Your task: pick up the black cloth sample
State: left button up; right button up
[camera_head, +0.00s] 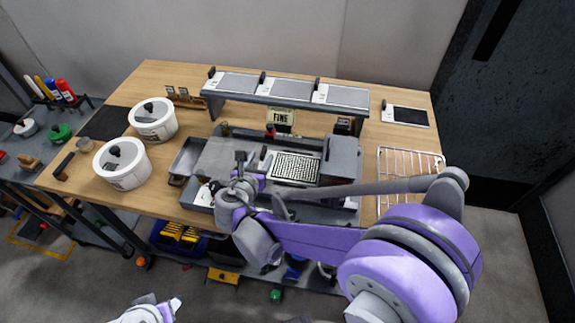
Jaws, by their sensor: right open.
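I cannot tell for sure which thing is the black cloth sample. A flat black patch (103,122) lies at the left of the wooden table, partly behind the white pots. My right arm reaches in from the lower right, over the front of the grey tray. My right gripper (242,172) is open above the tray's front left part and hides some of what lies there. A black-and-white patterned panel (296,167) lies in the tray, right of the gripper. My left gripper (155,313) shows only partly at the bottom edge, and its jaws are unclear.
Two white lidded pots (122,164) stand at the left. A raised grey shelf (285,92) with panels spans the back, with a "FINE" sign (281,117) below it. A wire rack (408,164) and a dark-faced panel (411,116) lie at the right. Bare wood shows at the back right.

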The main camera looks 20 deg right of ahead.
grip_shut()
jog(key=shift+r, duration=0.1)
dwell(0.3)
